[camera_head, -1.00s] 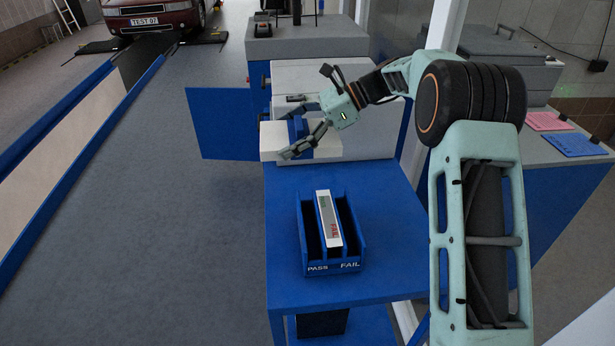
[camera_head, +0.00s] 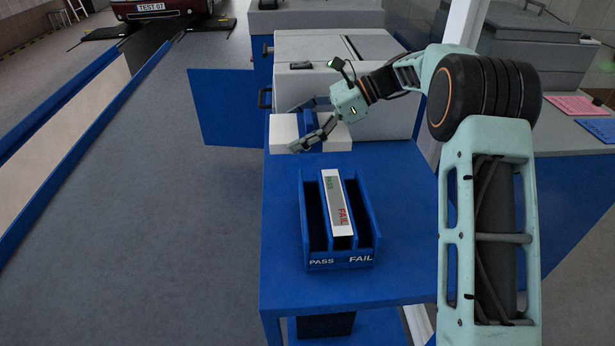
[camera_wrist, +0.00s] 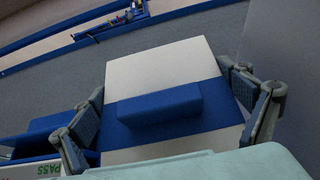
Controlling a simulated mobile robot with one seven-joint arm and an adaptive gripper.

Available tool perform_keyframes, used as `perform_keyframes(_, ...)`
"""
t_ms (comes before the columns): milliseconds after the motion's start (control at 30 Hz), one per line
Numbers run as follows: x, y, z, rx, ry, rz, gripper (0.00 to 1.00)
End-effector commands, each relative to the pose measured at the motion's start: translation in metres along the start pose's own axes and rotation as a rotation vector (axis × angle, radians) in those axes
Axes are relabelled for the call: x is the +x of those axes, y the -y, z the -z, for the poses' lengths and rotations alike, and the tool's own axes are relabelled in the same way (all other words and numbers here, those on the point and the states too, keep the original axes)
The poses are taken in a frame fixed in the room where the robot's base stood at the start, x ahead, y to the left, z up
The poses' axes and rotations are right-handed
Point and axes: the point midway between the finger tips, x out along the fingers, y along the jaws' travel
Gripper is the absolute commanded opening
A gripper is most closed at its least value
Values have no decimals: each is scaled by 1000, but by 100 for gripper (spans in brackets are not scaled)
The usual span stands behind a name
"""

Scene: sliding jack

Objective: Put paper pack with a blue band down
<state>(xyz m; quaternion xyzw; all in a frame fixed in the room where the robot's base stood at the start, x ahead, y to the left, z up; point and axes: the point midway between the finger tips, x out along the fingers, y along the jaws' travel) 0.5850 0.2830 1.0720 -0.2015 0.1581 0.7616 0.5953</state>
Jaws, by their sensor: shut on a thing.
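The paper pack with a blue band (camera_head: 284,130) is a white block with a blue strip around its middle. My gripper (camera_head: 312,132) is shut on it, with one finger on each side. In the wrist view the pack (camera_wrist: 155,72) fills the middle between the fingers of my gripper (camera_wrist: 170,115). In the head view the pack is just above or on the far end of the blue table (camera_head: 400,220); I cannot tell if it touches. My fingers hide part of the pack.
A blue two-slot tray (camera_head: 372,235) marked PASS and FAIL stands on the table, with a white labelled strip (camera_head: 337,205) along its middle. A grey-white cabinet (camera_head: 360,88) stands behind the pack. An open blue door panel (camera_head: 225,105) is at left. The table's front is clear.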

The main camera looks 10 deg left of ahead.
Motion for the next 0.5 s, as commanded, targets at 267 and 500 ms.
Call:
perform_keyframes(267, 24, 0, 42, 3, 0, -2, 53)
perform_keyframes(500, 34, 0, 59, 2, 1, 0, 53)
